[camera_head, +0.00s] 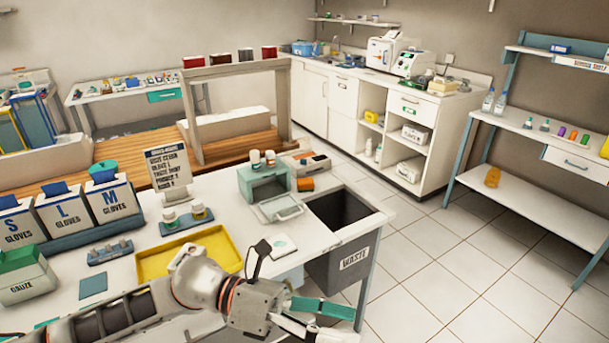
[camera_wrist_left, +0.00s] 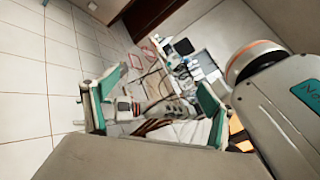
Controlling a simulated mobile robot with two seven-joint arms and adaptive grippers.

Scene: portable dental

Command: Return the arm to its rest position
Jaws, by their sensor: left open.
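My left arm comes in from the lower left in the head view, over the front edge of the white table (camera_head: 225,215). My left gripper (camera_head: 322,320) is at the bottom centre, beyond the table's edge and near the front of the waste bin (camera_head: 345,258). In the left wrist view its two teal fingers (camera_wrist_left: 155,110) are spread apart, with nothing held between them. The gripper's lower part is cut off by the head view's bottom edge. My right gripper is not in either view.
A yellow tray (camera_head: 190,253) lies beside my arm. Glove boxes (camera_head: 68,212), a gauze box (camera_head: 24,275) and a teal box with an open door (camera_head: 263,184) stand on the table. Tiled floor (camera_head: 450,270) is clear to the right, before the shelf bench (camera_head: 545,140).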

